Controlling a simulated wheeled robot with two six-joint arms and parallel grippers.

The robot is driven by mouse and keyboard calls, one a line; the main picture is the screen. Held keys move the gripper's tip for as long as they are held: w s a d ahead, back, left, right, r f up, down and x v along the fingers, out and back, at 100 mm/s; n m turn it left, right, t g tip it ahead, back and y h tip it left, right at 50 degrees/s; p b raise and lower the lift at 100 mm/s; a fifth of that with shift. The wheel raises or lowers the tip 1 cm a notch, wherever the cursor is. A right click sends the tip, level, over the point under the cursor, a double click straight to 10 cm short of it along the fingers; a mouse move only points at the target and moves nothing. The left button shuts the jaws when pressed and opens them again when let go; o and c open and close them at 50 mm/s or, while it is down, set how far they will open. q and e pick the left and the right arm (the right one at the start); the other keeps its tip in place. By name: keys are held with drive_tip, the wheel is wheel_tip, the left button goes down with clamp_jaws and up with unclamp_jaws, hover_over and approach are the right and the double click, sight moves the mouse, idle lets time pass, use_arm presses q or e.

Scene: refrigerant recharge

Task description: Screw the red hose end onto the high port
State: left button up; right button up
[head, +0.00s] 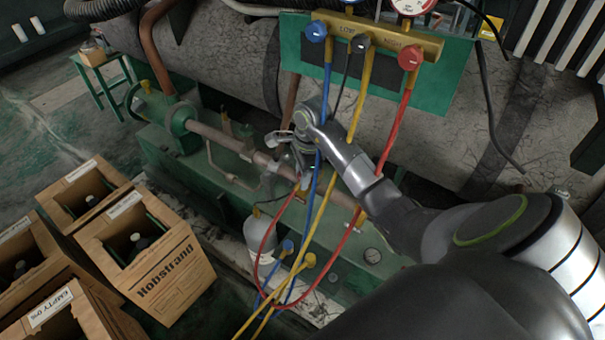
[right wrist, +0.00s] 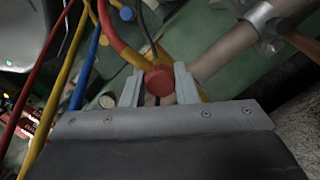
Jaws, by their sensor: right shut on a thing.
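The red hose (head: 391,140) hangs from the manifold (head: 385,38), loops low and rises to my right gripper (head: 301,176). In the right wrist view, the red hose end (right wrist: 158,80) sits between the two fingers of my right gripper (right wrist: 158,90), which are shut on it. The horizontal steel pipe (head: 222,137) of the green machine runs close behind the gripper; in the right wrist view this pipe (right wrist: 228,50) lies beyond the hose end. I cannot tell which fitting is the high port, nor whether the hose end touches one. My left gripper is not in view.
Blue (head: 318,180) and yellow (head: 372,100) hoses hang beside my right gripper. Their ends rest near a pale cylinder (head: 262,238). Open cardboard boxes (head: 165,275) stand at lower left. A small green table (head: 102,80) stands at upper left.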

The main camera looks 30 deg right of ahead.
drive_tip(key=shift+m+p, duration=0.45)
drive_tip(key=shift+m, duration=1.35)
drive_tip(key=shift+m+t+p, duration=0.3)
drive_tip(key=shift+m+p, duration=0.25)
drive_tip(key=shift+m, duration=0.45)
drive_tip(key=o, duration=1)
drive_tip(key=shift+r, duration=0.15)
